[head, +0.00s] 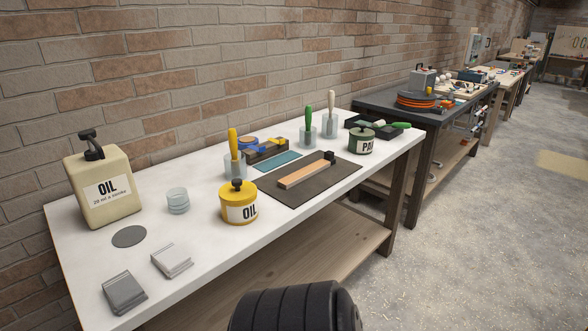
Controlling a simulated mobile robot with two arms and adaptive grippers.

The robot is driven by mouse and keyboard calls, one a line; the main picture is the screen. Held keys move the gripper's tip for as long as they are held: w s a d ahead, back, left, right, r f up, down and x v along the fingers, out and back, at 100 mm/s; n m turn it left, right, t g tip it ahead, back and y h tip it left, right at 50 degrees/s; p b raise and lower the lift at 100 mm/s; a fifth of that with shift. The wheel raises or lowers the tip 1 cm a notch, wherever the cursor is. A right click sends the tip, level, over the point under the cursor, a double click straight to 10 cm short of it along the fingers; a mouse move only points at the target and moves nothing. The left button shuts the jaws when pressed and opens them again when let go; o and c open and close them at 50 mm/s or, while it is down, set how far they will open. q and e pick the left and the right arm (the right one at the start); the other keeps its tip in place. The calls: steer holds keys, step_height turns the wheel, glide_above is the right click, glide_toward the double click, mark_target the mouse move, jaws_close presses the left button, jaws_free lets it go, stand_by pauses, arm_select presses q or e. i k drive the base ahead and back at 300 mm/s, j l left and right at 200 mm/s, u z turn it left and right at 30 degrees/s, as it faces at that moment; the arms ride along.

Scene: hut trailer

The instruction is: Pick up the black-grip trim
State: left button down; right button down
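The likely black-grip trim is a light wooden strip (302,174) with a small black block, perhaps its grip, at its far right end. It lies on a dark grey mat (287,198) on the white-topped workbench (200,262). Neither of my grippers is in view, and nothing touches the strip.
A yellow oil tin (238,205) stands left of the mat, with a yellow-handled tool in a glass (235,165) behind it. A green tin (361,142) stands beyond the mat. A cream oil can (98,190) stands at the left.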

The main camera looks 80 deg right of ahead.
mark_target(293, 179)
steer(key=z, duration=2.85)
steer(key=i+l, duration=0.2)
steer(key=i, duration=0.15)
